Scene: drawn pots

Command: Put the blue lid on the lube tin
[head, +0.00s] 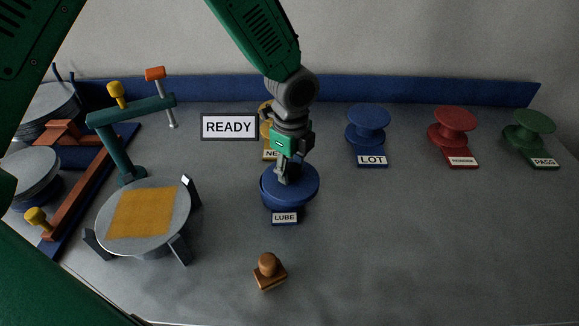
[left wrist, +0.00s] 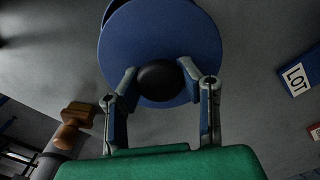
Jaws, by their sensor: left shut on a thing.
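The blue lid (head: 307,184) is a round disc directly over the lube tin (head: 288,204), which shows as a blue body below it with a LUBE label in front. I cannot tell whether the lid rests fully on the tin or sits slightly above it. My left gripper (head: 287,177) points down and is shut on the lid's knob. In the left wrist view the dark knob (left wrist: 158,80) is between the two fingertips of my left gripper (left wrist: 156,82), with the blue lid (left wrist: 155,35) beyond. The lid hides most of the tin. My right gripper is not in view.
A wooden stamp (head: 268,271) stands in front of the tin. A round grey table with an orange mesh square (head: 140,212) is at left. A READY sign (head: 229,127) and blue LOT (head: 368,125), red (head: 454,126) and green PASS (head: 530,128) spools stand behind. The right front is clear.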

